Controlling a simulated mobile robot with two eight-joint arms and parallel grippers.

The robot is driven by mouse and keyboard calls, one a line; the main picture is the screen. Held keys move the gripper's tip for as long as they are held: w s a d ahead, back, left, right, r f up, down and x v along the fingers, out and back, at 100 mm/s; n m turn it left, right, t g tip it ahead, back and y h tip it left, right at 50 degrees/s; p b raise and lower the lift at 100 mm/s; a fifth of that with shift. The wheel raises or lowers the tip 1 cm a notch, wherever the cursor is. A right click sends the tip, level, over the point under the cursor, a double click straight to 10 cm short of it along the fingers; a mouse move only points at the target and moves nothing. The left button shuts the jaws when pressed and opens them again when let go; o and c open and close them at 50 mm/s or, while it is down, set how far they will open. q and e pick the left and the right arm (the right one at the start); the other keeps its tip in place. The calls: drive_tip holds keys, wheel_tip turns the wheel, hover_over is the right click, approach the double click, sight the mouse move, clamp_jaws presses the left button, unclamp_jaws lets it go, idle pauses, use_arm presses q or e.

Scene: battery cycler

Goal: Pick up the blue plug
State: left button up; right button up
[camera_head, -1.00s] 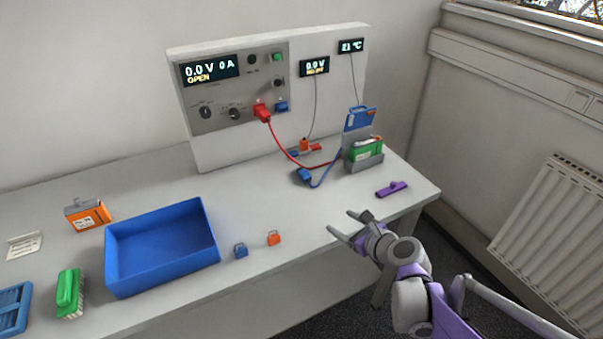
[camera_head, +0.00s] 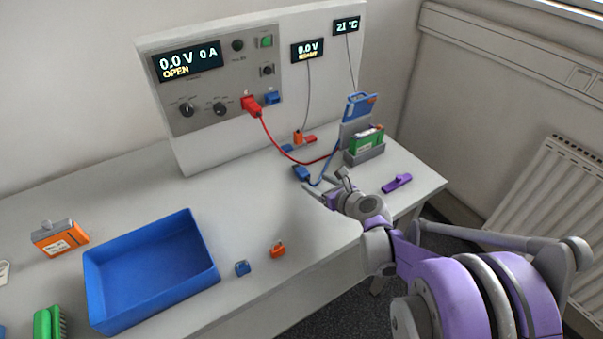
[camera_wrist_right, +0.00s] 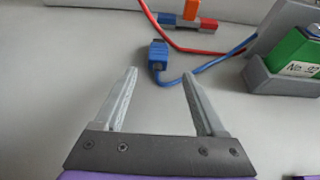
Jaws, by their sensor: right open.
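The blue plug (camera_head: 302,173) lies on the table on the end of a blue cable, in front of the cycler panel. In the right wrist view the blue plug (camera_wrist_right: 158,52) lies ahead of the fingertips, apart from them, with its cable running off to the right. My right gripper (camera_head: 325,185) is open and empty, just in front of the plug in the head view. Its two fingers (camera_wrist_right: 160,80) show spread in the wrist view. My left gripper is not in view.
A green battery (camera_head: 367,141) sits in a grey holder (camera_head: 368,155) right of the plug. A red cable (camera_head: 290,153) runs behind it from the red plug (camera_head: 251,105). A purple object (camera_head: 397,183) lies at right. A blue tray (camera_head: 152,308) stands at left.

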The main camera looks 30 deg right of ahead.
sight(307, 177)
drive_tip(key=x, duration=0.4)
drive_tip(key=shift+w+a, duration=0.2)
drive_tip(key=shift+w, duration=0.15)
drive_tip(key=shift+s, duration=0.1)
clamp_jaws()
